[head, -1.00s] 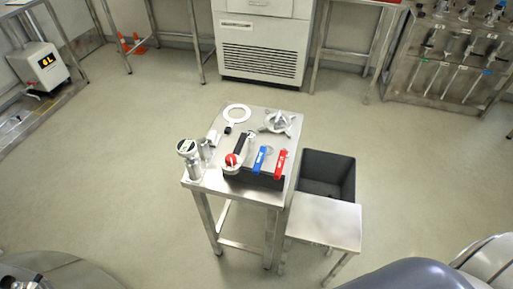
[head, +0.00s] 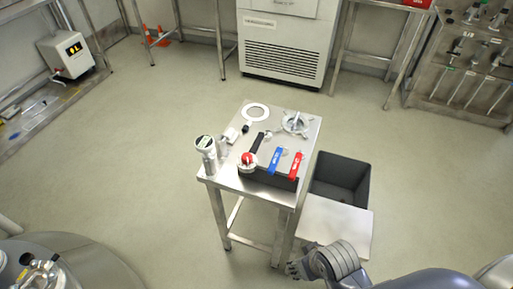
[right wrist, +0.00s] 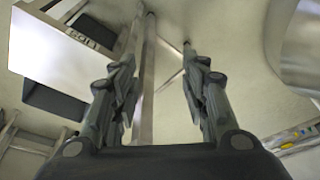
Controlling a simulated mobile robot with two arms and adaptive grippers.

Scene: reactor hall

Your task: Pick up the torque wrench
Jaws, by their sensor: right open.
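I cannot pick out the torque wrench for certain. A dark bar-shaped handle (head: 257,141) lies on the small steel table (head: 226,186), behind a red-capped round part (head: 248,161). Beside it a blue lever (head: 275,159) and a red lever (head: 295,165) stand at a dark block. My right gripper (head: 291,268) is low in front of the table, near the lower steel shelf. In the right wrist view its two fingers (right wrist: 162,75) are spread, with nothing between them. My left gripper is not in view.
A gauge-topped metal device (head: 207,153), a white ring (head: 255,112) and a spoked metal part (head: 296,122) share the table. A tool rack (head: 468,70) is at the back right. Floor left of the table is clear.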

